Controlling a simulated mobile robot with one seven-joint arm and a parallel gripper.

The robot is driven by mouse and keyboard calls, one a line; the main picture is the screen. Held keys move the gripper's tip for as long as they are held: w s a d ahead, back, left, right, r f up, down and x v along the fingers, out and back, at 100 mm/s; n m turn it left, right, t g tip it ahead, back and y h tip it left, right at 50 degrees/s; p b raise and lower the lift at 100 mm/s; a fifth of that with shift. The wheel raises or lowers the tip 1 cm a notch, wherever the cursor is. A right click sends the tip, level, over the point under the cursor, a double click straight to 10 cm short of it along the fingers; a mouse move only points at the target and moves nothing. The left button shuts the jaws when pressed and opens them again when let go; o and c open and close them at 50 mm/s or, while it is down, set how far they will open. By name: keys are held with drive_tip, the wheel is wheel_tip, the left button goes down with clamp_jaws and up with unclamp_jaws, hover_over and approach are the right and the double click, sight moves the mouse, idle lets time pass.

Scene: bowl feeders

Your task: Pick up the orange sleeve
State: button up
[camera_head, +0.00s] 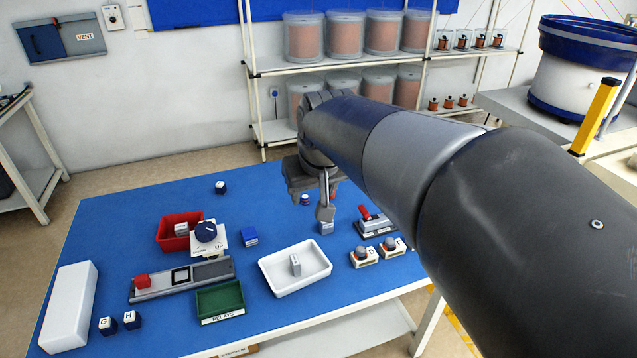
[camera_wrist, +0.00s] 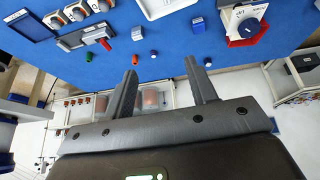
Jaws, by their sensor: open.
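A small orange piece, which looks like the orange sleeve (camera_wrist: 136,61), lies on the blue table just past the tip of my left-hand finger in the wrist view. In the head view only a sliver of orange (camera_head: 334,196) shows beside my gripper (camera_head: 325,208); the rest is hidden behind it. My gripper is open and empty, its two fingers apart in the wrist view (camera_wrist: 162,66). A small blue sleeve-like piece (camera_wrist: 153,54) stands close by, between the finger lines; it also shows left of the gripper in the head view (camera_head: 305,199).
A blue and grey block (camera_head: 326,228) stands just in front of my gripper. A toggle-handled device (camera_head: 376,225) is to its right. A white tray (camera_head: 272,282), a red bin (camera_head: 163,238) and a green tray (camera_head: 204,306) lie nearer. The table's back left is mostly clear.

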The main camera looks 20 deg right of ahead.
drive_tip(key=w+d+f, duration=0.3)
drive_tip(key=w+d, duration=0.1)
drive_tip(key=w, duration=0.6)
drive_tip(key=w+d+f, duration=0.3)
drive_tip(key=w+d, duration=0.1)
drive_tip(key=w, duration=0.7)
drive_tip(key=shift+m+g, duration=0.3)
drive_tip(key=shift+g, duration=0.1)
drive_tip(key=w+d+f, duration=0.4)
drive_tip(key=w+f, duration=0.1)
drive_tip(key=f, duration=0.2)
drive_tip(key=w+d+f, duration=0.4)
drive_tip(key=w+f, duration=0.2)
drive_tip(key=f, duration=0.2)
drive_tip(key=w+d+f, duration=0.4)
drive_tip(key=w+f, duration=0.1)
drive_tip(key=f, duration=0.2)
drive_tip(key=shift+w+d+f, duration=0.2)
drive_tip(key=shift+w+f, duration=0.1)
drive_tip(key=shift+f, duration=0.1)
drive_tip(key=shift+x, duration=3.05)
drive_tip(key=shift+a, duration=0.1)
drive_tip(key=shift+s, duration=0.1)
drive_tip(key=shift+c, duration=0.4)
drive_tip(key=c, duration=1)
